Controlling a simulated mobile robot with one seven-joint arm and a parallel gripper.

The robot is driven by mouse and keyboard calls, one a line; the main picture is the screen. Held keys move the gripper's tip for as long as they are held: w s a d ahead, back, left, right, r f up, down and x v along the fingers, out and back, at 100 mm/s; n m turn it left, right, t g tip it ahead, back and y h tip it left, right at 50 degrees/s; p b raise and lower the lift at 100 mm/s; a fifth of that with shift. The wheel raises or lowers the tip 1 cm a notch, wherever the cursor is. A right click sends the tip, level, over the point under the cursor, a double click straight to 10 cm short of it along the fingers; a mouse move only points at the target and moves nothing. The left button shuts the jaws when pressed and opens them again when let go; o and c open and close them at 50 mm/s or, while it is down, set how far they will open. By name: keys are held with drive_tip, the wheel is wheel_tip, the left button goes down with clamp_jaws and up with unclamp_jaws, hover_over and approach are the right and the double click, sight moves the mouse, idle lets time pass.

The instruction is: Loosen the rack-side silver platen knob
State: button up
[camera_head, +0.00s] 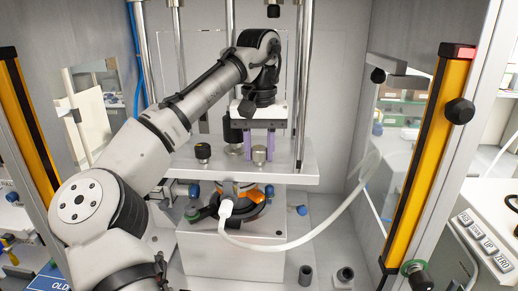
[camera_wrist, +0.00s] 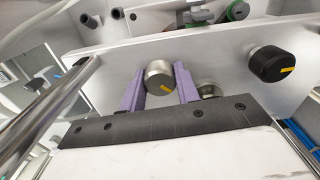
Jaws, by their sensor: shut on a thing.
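A silver platen knob (camera_head: 260,156) stands at the front right of the metal platen plate (camera_head: 290,174). My gripper (camera_head: 259,147) comes down from above and is shut on this knob, one finger on each side. A second silver knob (camera_wrist: 208,89) is partly hidden behind the right finger in the wrist view. I cannot tell from these views which side the rack is on.
A black knob (camera_head: 203,152) with a yellow mark stands on the plate's left front. Chrome columns (camera_head: 304,80) rise close beside my gripper. A white hose (camera_head: 320,232) curves below the plate. Yellow light-curtain posts (camera_head: 428,150) flank the opening.

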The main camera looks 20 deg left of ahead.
drive_tip(key=n, duration=0.4)
drive_tip(key=shift+n, duration=0.3)
drive_tip(key=shift+f+n, duration=0.1)
drive_tip(key=shift+n, duration=1.9)
drive_tip(key=o, duration=1)
drive_tip(key=shift+c, duration=0.2)
